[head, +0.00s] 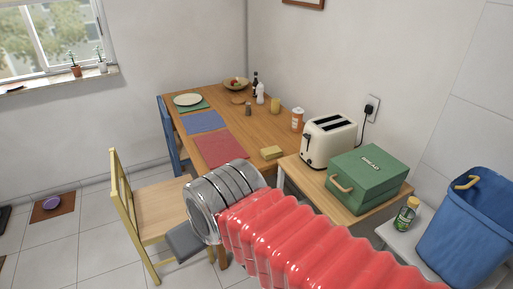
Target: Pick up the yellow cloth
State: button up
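A small folded yellow piece (271,152), which looks like the yellow cloth, lies at the near right corner of the wooden dining table, right of the red placemat (220,149). My arm, with red bellows and a shiny metal end, reaches in from the lower right, and its metal end is nearer the camera than the table. A grey block (185,243) shows below the metal end and may be part of my gripper. No fingertips can be made out, so I cannot see whether it is open. The cloth is in full view, apart from my arm in the picture.
A cream toaster (328,140) and a green bread box (367,180) stand on the counter right of the cloth. A wooden chair (160,207) stands at the table's near left side. A blue bin (465,235) and a bottle (406,215) are at the right.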

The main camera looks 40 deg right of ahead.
aim_at(275, 152)
jog(key=z, duration=0.05)
jog(key=i, duration=0.7)
jog(key=z, duration=0.55)
jog(key=i, duration=0.65)
jog(key=z, duration=0.45)
